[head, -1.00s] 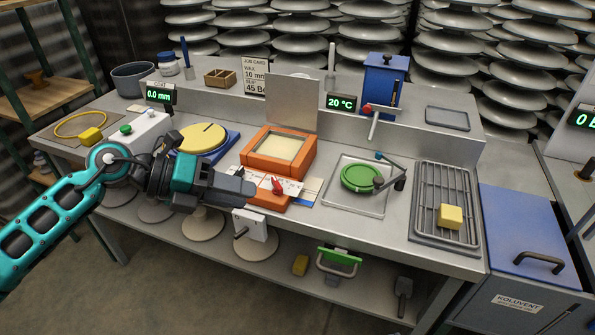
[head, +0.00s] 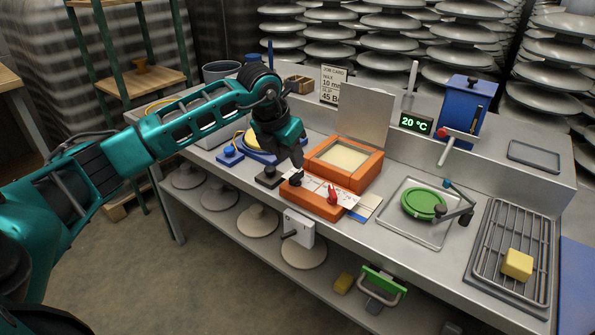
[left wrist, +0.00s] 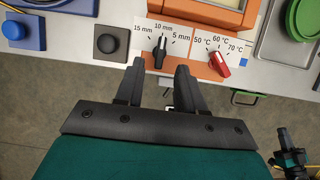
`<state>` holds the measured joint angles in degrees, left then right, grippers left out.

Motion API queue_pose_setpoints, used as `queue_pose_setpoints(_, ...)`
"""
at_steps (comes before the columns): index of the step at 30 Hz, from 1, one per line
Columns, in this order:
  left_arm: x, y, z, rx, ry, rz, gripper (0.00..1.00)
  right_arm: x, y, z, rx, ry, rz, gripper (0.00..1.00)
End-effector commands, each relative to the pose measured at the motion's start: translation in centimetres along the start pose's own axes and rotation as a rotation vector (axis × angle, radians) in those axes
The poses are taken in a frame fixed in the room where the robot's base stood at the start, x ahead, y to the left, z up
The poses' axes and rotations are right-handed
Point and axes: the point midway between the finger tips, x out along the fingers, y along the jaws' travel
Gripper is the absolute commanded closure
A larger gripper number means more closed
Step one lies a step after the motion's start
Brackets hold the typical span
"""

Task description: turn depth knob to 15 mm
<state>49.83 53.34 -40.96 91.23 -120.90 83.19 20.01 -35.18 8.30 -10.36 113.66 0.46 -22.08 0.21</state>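The depth knob (left wrist: 160,50) is black with a pale pointer line, on a white scale marked 15, 10 and 5 mm. In the left wrist view its pointer looks close to the 10 mm mark. It also shows in the head view (head: 295,179), small and partly hidden by the gripper. My left gripper (left wrist: 160,68) is open and empty. Its fingertips are just short of the knob, one towards either side; I cannot tell whether they touch anything. In the head view, the left gripper (head: 298,158) points down over the orange unit's front (head: 312,202).
A red temperature knob (left wrist: 219,64) sits right beside the depth scale. A black button (left wrist: 108,43) and blue button (left wrist: 14,30) lie to the left. The orange wax tray (head: 344,163) stands behind. A teal and black arm part (left wrist: 290,158) shows small at lower right.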

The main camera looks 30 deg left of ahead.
Motion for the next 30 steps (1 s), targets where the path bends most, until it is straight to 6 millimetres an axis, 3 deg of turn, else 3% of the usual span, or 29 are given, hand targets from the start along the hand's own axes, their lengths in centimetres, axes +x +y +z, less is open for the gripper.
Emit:
queue_pose_setpoints(3, 2.5, -0.1, 0.0, -0.001, 0.001, -0.003, 0.62, 0.1, -0.2, 0.0, 0.005, 0.002, -0.002, 1.00)
queue_pose_setpoints(9, 5.2, -0.1, 0.0, 0.001, 0.000, -0.002, 0.62, 0.2, -0.3, -0.2, 0.007, 0.008, -0.004, 1.00)
queue_pose_setpoints(22, 6.1, -0.1, 0.0, 0.002, -0.001, -0.003, 0.62, 0.2, -0.2, -0.3, 0.002, 0.009, -0.006, 1.00)
queue_pose_setpoints(30, 6.0, -0.1, 0.0, 0.001, -0.002, -0.002, 0.88, 0.2, -0.1, 0.0, -0.004, 0.002, -0.006, 1.00)
